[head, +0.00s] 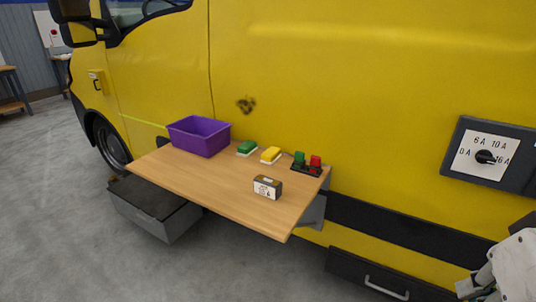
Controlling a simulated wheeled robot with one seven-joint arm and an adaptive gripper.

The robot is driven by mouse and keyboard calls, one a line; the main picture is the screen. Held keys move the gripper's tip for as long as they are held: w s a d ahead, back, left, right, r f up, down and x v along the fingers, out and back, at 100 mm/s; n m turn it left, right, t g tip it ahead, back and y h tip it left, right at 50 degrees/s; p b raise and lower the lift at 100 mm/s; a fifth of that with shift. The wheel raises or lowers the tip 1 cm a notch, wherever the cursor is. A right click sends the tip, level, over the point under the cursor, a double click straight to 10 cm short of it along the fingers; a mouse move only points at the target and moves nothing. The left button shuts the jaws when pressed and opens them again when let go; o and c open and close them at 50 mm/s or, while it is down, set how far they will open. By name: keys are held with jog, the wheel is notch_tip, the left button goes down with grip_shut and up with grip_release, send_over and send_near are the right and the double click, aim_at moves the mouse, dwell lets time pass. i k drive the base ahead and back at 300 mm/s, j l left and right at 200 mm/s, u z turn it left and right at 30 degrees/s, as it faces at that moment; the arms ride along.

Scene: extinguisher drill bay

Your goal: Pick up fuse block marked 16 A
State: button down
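A small dark block with a white label (267,188) stands on the wooden fold-out table (215,185), near its front right edge. Its label has print ending in "A", but the number is too small to read surely. A dark holder (307,170) at the table's right end carries a green and a red piece. Part of my white arm shows at the lower right corner, well away from the table. My gripper cannot be made out.
A purple open bin (199,137) stands at the table's back left. A yellow van (350,90) rises directly behind the table. A rotary dial panel (483,157) marked 0 A to 16 A is at right. A grey box (155,207) sits below the table.

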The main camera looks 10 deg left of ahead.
aim_at(266, 186)
jog(key=u, duration=0.65)
jog(key=i, duration=0.55)
jog(key=i+j+z, duration=0.1)
jog(key=i, duration=0.45)
